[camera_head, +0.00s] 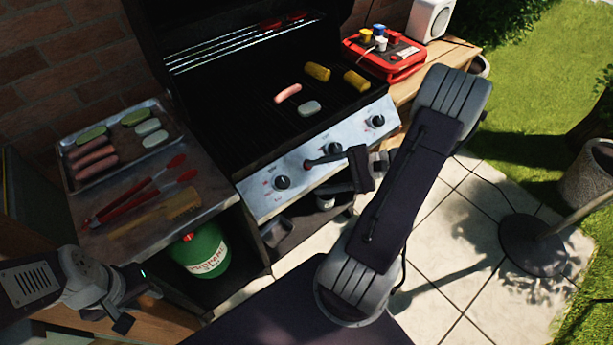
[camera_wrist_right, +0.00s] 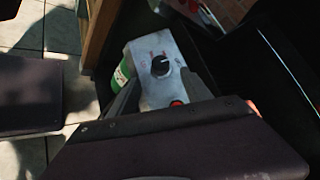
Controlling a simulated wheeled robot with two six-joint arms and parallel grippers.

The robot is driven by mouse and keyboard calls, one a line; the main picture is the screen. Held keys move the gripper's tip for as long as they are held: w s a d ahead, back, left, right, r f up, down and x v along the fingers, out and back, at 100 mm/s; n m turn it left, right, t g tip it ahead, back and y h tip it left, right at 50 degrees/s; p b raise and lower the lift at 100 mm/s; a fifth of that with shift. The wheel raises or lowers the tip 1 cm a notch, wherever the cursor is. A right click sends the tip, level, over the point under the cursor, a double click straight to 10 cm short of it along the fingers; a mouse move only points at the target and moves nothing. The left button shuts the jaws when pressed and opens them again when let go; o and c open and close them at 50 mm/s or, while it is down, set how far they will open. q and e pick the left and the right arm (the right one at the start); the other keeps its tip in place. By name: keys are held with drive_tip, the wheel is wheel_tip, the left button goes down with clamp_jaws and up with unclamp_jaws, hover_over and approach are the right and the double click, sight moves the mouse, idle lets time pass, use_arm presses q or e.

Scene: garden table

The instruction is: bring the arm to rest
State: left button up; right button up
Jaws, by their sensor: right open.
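My right arm reaches across the head view from the right. Its gripper (camera_head: 327,175) is in front of the grill's control panel and partly hidden by my own arm. In the right wrist view the gripper (camera_wrist_right: 167,82) shows two fingers spread apart. A panel knob (camera_wrist_right: 160,65) and a red spot show between them, and nothing is held. Whether the fingers touch the panel I cannot tell. My left gripper (camera_head: 137,305) is at the lower left of the head view, below the side shelf. Its fingers look apart and empty.
The open grill (camera_head: 225,115) holds a sausage, corn and a pale slice. A tray (camera_head: 65,165) of food, red tongs (camera_head: 140,195) and a brush lie on the left shelf. A green gas bottle (camera_head: 203,252) stands below. A red case (camera_head: 400,68) sits at right. The paving is mostly clear.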

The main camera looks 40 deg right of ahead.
idle(0.5)
drive_tip(key=w+a+r+n+g+y+p, duration=0.15)
drive_tip(key=a+r+n+g+p, duration=0.5)
drive_tip(key=a, duration=0.65)
drive_tip(key=s+a+r+n+g+h+p, duration=0.2)
drive_tip(key=s+a+n+g+h, duration=0.35)
drive_tip(key=s+n+h, duration=0.3)
drive_tip(key=w+d+f+t+h, duration=0.2)
drive_tip(key=w+d+t+h, duration=0.1)
drive_tip(key=w+d+t, duration=0.1)
drive_tip(key=shift+w+d+f+t+h, duration=0.2)
drive_tip(key=shift+d+f+t+h, duration=0.15)
drive_tip(key=shift+d, duration=0.55)
